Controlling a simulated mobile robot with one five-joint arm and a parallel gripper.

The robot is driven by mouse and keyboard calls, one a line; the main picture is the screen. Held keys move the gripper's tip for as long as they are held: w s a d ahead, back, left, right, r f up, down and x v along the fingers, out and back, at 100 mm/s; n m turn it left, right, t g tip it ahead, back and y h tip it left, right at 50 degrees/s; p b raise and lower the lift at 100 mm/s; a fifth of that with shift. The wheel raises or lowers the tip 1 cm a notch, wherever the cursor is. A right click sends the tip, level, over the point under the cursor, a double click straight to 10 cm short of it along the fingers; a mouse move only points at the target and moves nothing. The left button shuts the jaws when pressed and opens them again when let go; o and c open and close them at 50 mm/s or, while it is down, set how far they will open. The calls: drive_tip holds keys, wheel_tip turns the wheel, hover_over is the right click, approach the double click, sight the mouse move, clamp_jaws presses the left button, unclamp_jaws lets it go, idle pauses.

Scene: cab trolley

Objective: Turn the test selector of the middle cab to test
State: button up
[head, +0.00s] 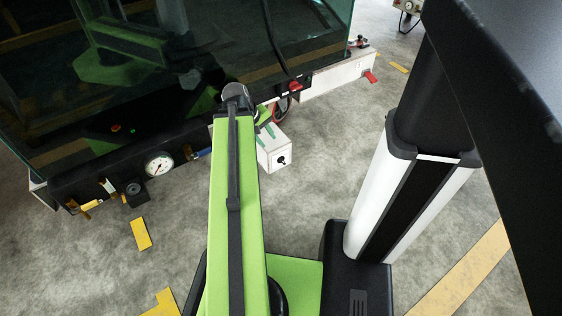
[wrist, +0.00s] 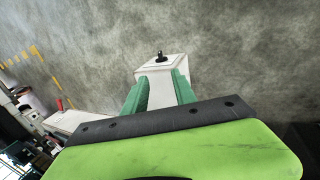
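A white box (head: 275,152) with a small black selector knob (head: 282,160) on its face is beside the cab's lower edge. In the wrist view the white box (wrist: 161,70) is just beyond my fingertips, with the black knob (wrist: 160,57) standing on its far end. Its markings are too small to read. My gripper (wrist: 160,82) has two green fingers apart, with white box surface showing between them and the knob beyond their tips. I cannot tell whether they touch the box. In the head view my arm hides most of my gripper (head: 265,122).
The glass-fronted cab (head: 180,60) fills the upper left, with a gauge (head: 159,164) and valves along its sill. A red handle (head: 370,76) sticks out of a white beam (head: 335,80). Another small box (head: 408,6) stands at the back. Grey floor is open right of the white box.

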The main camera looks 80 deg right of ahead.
sight(281, 160)
drive_tip(key=b+x, duration=1.4)
drive_tip(key=x, duration=0.2)
drive_tip(key=shift+f, duration=0.15)
drive_tip(key=shift+s+d+f+b, duration=0.1)
drive_tip(key=shift+f+b, duration=0.2)
drive_tip(key=shift+b, duration=0.05)
clamp_jaws()
drive_tip(key=shift+g+h+b, duration=0.5)
drive_tip(key=shift+g+b, duration=0.1)
drive_tip(key=shift+b, duration=0.15)
